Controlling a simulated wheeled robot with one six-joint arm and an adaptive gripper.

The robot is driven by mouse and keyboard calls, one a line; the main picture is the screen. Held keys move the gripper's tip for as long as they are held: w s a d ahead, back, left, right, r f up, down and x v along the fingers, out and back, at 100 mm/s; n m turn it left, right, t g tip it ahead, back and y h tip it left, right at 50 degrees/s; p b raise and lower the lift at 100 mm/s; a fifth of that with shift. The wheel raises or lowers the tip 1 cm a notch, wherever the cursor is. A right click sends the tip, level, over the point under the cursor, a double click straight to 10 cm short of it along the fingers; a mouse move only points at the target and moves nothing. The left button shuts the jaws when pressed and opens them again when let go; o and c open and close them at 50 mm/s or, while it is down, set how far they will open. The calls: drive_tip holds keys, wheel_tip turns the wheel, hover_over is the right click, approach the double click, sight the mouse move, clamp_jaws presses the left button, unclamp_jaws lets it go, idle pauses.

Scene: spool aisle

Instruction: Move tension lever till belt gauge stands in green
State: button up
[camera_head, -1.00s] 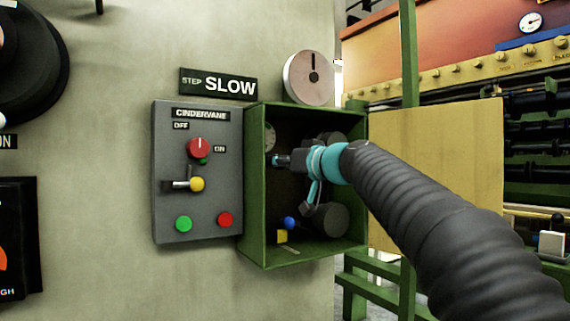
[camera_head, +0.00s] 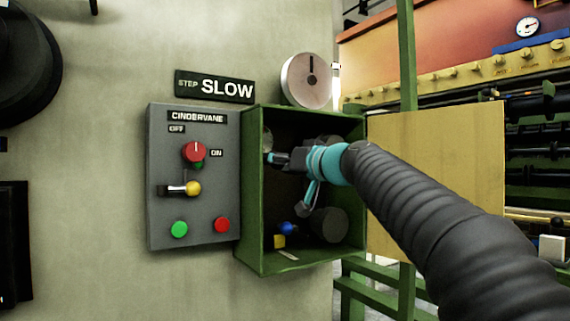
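A green open-fronted box (camera_head: 251,190) is fixed to the wall. Inside, a blue ball knob (camera_head: 287,228), apparently the lever's end, sits low, just above a yellow block (camera_head: 279,241).
A grey CINDERVANE panel (camera_head: 216,195) with knobs and buttons adjoins the box on the left. A white disc (camera_head: 306,80) with a dark mark stands on top. A yellowish board (camera_head: 435,180) and green post (camera_head: 408,60) are right.

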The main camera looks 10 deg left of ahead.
drive_tip(key=v, duration=1.2)
drive_tip(key=shift+m, duration=0.3)
